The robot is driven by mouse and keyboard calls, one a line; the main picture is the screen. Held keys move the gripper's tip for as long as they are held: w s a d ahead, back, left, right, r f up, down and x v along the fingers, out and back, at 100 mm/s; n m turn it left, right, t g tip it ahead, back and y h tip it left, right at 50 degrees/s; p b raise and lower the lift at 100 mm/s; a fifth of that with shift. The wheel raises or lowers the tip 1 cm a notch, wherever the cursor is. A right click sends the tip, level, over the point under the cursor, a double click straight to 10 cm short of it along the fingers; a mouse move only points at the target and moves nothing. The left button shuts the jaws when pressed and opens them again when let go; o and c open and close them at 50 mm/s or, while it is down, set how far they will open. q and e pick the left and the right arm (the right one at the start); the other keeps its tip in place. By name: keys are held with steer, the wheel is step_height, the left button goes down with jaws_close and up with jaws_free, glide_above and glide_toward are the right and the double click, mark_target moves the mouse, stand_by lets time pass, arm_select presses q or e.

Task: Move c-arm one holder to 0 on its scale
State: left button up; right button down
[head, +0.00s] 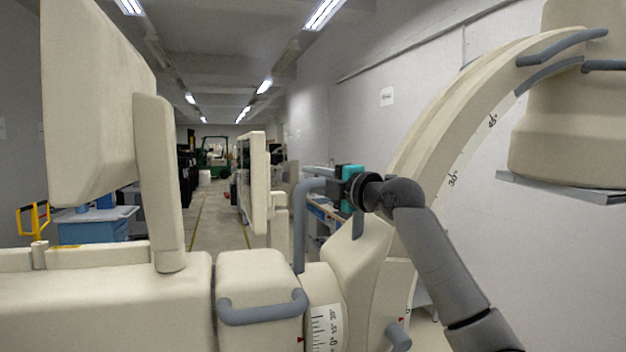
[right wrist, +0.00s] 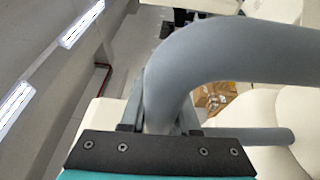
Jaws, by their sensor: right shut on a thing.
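The cream C-arm (head: 455,110) curves up to the right, with 45 and 30 marks along its arc. Its cream holder (head: 350,265) sits at the lower middle. A white scale strip (head: 327,328) with 0, 15 and 30 marks wraps the holder's round joint, and a red pointer (head: 300,340) lies left of it. The exact reading is too small to tell. A bent grey handle (head: 299,230) rises from the joint. My right gripper (head: 322,182) is shut on its upper part; the right wrist view shows the handle (right wrist: 235,58) between the fingers (right wrist: 158,115). My left gripper is out of view.
A second grey handle (head: 262,312) is on the cream block left of the joint. A tall cream panel (head: 95,100) stands at the left. A blue cart (head: 92,228) is behind it. An open aisle (head: 215,215) runs back through the middle. A wall is at the right.

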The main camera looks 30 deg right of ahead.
steer(key=shift+w+a+f+g, duration=0.1)
steer(key=shift+f+g, duration=0.05)
steer(key=shift+f, duration=0.25)
steer(key=shift+w+a+f+g, duration=0.1)
steer(key=shift+f+g, duration=0.05)
steer(key=shift+f, duration=0.25)
steer(key=c, duration=0.7)
jaws_free()
steer(key=shift+d+r, duration=0.1)
steer(key=shift+d, duration=0.05)
steer(key=shift+o, duration=0.2)
steer(key=shift+r, duration=0.1)
steer(key=shift+r, duration=0.15)
steer(key=shift+s+d, duration=0.1)
steer(key=shift+s, duration=0.1)
steer(key=s+d+b, duration=0.2)
steer(key=s+b, duration=0.5)
steer(key=s, duration=0.7)
steer(key=shift+s+f, duration=0.3)
steer(key=shift+f, duration=0.1)
steer(key=shift+d, duration=0.1)
